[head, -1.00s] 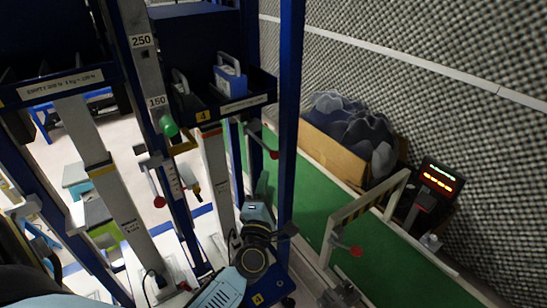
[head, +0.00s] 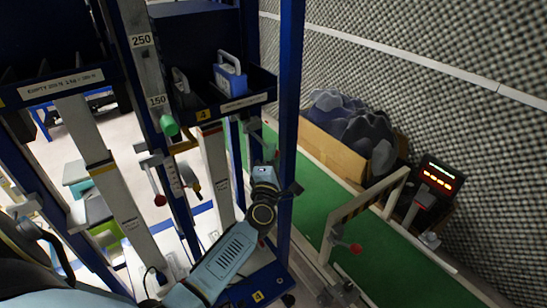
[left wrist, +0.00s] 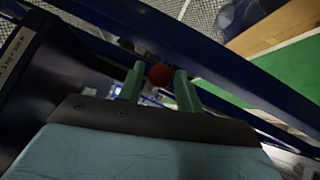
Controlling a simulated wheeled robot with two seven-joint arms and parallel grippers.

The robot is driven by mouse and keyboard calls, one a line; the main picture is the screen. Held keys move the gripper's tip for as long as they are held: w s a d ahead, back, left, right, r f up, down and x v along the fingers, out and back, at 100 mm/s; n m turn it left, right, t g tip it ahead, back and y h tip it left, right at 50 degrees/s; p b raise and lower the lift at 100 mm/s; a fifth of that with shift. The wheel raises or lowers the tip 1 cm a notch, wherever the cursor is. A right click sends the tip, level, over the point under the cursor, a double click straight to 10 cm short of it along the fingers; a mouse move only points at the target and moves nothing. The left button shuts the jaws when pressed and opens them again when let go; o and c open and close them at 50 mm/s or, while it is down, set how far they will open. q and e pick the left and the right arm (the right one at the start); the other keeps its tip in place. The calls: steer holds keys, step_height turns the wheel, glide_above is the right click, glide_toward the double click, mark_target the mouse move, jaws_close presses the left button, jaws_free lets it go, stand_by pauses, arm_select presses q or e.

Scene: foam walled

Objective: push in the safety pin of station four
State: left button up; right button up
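My left gripper (head: 267,154) is raised beside the blue upright, right of and below the tray. In the left wrist view, a red ball knob (left wrist: 160,75) shows between the two greenish fingers (left wrist: 160,88), with small gaps on both sides. The fingers are apart. In the head view the gripper hides that knob. I cannot tell which knob is the safety pin. My right gripper is out of view.
A blue upright (head: 288,120) stands close right of my left gripper. Another red-ball lever (head: 159,200) hangs at the left post. A beige barrier (head: 360,210), a cardboard box (head: 330,145) with grey foam and a red display (head: 440,178) are at the right. Green floor lies between.

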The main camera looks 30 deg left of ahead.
mark_target(260, 139)
arm_select(q)
jaws_close()
steer(key=w+a+b, duration=0.2)
steer(key=w+a, duration=0.1)
steer(key=a, duration=0.5)
steer(key=shift+w, duration=0.15)
steer(key=shift+a+r, duration=0.1)
steer(key=shift+a, duration=0.05)
jaws_free()
steer(key=o, duration=0.3)
steer(key=shift+w, duration=0.1)
